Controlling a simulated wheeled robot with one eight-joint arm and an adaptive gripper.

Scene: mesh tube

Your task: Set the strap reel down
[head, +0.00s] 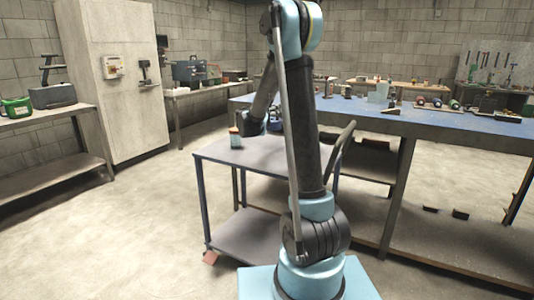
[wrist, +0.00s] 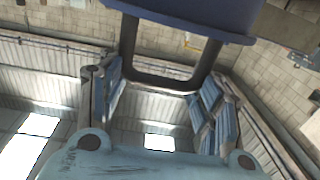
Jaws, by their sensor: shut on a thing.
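The strap reel (wrist: 185,14) shows at the top of the wrist view as a dark blue body with a paler rim and a dark U-shaped handle (wrist: 165,84). My gripper (wrist: 158,92) is shut on the handle, with a blue finger pad at each side of it. The wrist picture is upside down, and the top frame edge cuts off the reel. In the head view, the end of my arm is low over the left back part of the grey cart (head: 270,155). A small bluish thing shows there; whether it touches the cart top is unclear.
A long blue-topped bench (head: 450,125) with tools and small parts stands behind and right of the cart. The cart's curved push handle (head: 341,148) rises at its right end. The visible cart top is mostly bare. A side bench (head: 50,118) and a pale cabinet (head: 115,80) stand left.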

